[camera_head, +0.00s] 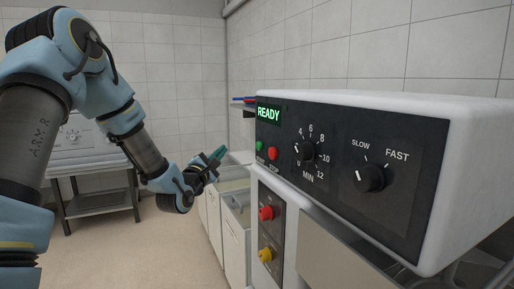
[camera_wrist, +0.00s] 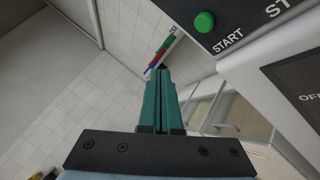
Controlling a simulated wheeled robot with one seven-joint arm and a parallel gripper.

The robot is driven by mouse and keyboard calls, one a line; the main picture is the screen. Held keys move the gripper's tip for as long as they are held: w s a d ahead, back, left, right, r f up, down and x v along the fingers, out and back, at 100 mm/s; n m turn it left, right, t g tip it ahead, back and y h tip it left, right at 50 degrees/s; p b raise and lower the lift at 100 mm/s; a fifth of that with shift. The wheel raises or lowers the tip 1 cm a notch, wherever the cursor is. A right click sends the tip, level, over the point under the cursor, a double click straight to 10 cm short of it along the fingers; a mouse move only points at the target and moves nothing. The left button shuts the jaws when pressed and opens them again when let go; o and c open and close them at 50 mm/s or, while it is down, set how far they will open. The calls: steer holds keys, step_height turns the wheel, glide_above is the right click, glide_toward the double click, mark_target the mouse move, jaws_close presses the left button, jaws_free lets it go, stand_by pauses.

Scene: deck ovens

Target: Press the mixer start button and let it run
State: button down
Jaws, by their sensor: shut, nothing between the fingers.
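The mixer's black control panel (camera_head: 340,180) faces left in the head view, with a lit green READY display (camera_head: 268,114). The green start button (camera_head: 260,147) sits at the panel's left end, beside the red stop button (camera_head: 273,153). In the wrist view the start button (camera_wrist: 204,22) is at the top right, above the word START. My gripper (camera_head: 219,153) is left of the panel, its green fingers together and empty. In the wrist view the fingers (camera_wrist: 161,72) point up the picture, left of the start button and apart from it.
A timer knob (camera_head: 304,151) and a speed knob (camera_head: 369,178) are on the panel. Red (camera_head: 266,213) and yellow (camera_head: 266,254) knobs sit below it. White bins (camera_head: 236,225) stand left of the mixer, and a dark-legged table (camera_head: 95,190) stands behind my arm. Open floor lies between.

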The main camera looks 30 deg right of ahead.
mark_target(259, 146)
steer(key=s+d, duration=0.1)
steer(key=d, duration=0.7)
steer(key=shift+d, duration=0.35)
steer(key=shift+s+d+b, duration=0.1)
steer(key=shift+d+b, duration=0.05)
steer(key=shift+b, duration=0.15)
stand_by(1.6)
steer(key=shift+d, duration=0.3)
steer(key=shift+s+d+b, duration=0.1)
steer(key=shift+d+b, duration=0.2)
steer(key=shift+d, duration=0.15)
stand_by(0.6)
steer(key=shift+a, duration=0.85)
steer(key=shift+a, duration=0.1)
